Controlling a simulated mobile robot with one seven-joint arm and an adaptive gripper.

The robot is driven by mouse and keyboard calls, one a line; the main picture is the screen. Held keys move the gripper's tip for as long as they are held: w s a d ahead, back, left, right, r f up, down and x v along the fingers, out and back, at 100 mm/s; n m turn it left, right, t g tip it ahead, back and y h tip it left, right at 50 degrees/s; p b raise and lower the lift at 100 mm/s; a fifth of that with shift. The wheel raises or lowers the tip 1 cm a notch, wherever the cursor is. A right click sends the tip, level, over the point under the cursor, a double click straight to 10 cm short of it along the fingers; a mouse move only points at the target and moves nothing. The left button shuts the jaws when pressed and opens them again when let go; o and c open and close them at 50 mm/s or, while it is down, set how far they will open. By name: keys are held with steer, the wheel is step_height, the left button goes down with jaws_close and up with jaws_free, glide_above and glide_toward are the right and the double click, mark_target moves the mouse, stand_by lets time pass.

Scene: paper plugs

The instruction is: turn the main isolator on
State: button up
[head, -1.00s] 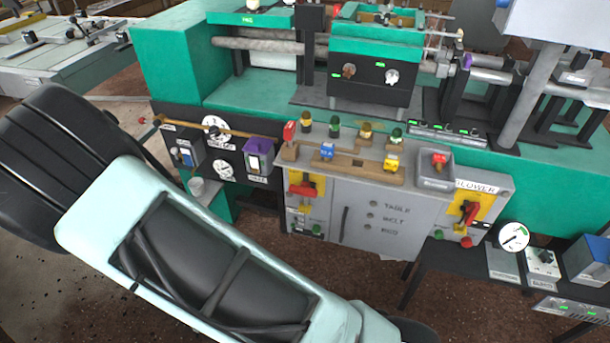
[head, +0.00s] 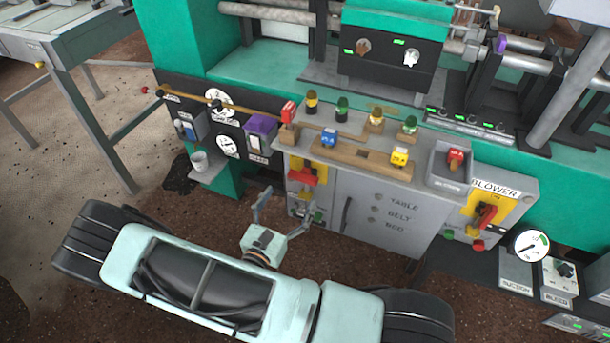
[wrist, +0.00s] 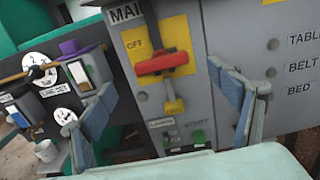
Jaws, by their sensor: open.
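The main isolator (wrist: 160,50) is a yellow plate with a red handle (wrist: 162,62) on a grey cabinet, under a label partly reading MAIN. The handle lies roughly crosswise, with OFF printed above it and smaller, unclear lettering below. In the head view the red handle (head: 302,176) shows at the cabinet's left end. My gripper (head: 284,209) is open and empty, in front of and below the handle. In the wrist view its fingers (wrist: 160,76) stand either side of the isolator, apart from the handle as far as I can see.
Below the isolator are a green button (wrist: 199,137) and a dark one. A similar BLOWER isolator (head: 485,215) sits at the cabinet's right end. Gauges and a purple-topped switch box (head: 260,132) are on the left. Coloured plugs stand on the ledge above.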

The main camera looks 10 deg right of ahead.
mark_target(301, 180)
steer(key=x, duration=0.9)
steer(key=shift+b, duration=0.35)
steer(key=shift+c, duration=0.6)
steer(key=c, duration=1.6)
